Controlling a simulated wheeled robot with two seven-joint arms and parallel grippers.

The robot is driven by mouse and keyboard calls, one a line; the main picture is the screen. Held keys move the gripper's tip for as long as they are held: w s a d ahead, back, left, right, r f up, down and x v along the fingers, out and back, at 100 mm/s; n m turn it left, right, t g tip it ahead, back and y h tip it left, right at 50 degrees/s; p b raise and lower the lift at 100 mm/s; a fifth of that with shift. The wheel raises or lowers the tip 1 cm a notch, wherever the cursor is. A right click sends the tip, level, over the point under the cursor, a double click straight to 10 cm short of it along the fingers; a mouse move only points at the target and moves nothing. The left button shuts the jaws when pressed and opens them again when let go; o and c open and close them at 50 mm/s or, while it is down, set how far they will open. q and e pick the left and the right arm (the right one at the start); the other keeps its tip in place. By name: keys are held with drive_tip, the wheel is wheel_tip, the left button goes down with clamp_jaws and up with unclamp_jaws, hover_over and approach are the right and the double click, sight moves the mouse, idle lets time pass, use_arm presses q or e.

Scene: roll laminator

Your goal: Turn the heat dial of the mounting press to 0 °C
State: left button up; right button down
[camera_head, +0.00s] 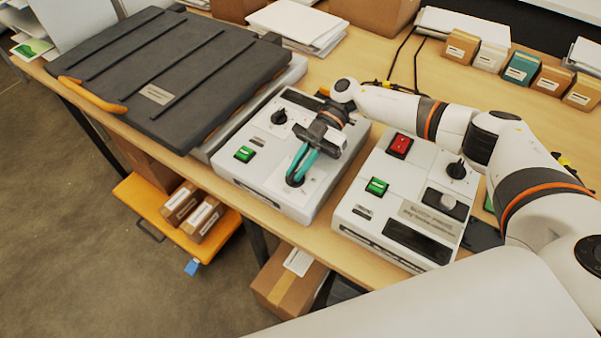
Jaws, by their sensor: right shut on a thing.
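The mounting press has a wide dark lid (175,70) with an orange handle, lying shut at the left. Beside it stands a white-grey control box (238,176) with a black dial (279,117) at the back and a green switch (245,154). My right gripper (297,177) reaches down onto the front part of this box. Its teal fingers are shut on a dark dial there, which is mostly hidden by the fingers. I cannot read the dial's marks or its pointer. My left gripper is not in view.
A second white control box (372,213) stands to the right, with a red switch (400,145), a green switch (377,187) and a black dial (457,170). Small boxes (520,68) line the back right. A paper stack (297,24) lies behind the press. Bare tabletop separates the two control boxes.

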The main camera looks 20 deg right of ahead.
drive_tip(key=shift+w+n+g+b, duration=0.1)
drive_tip(key=shift+n+g+b, duration=0.4)
drive_tip(key=shift+g, duration=0.1)
drive_tip(key=shift+h, duration=0.3)
drive_tip(key=c, duration=1.5)
unclamp_jaws()
drive_tip(key=shift+o, duration=0.2)
drive_tip(key=b+v, duration=0.4)
drive_tip(key=v, duration=0.6)
drive_tip(key=shift+w+d, duration=0.2)
drive_tip(key=shift+w, duration=0.1)
drive_tip(key=shift+w+d+r+b, duration=0.35)
drive_tip(key=shift+d+r, duration=0.05)
drive_tip(key=shift+d, duration=0.05)
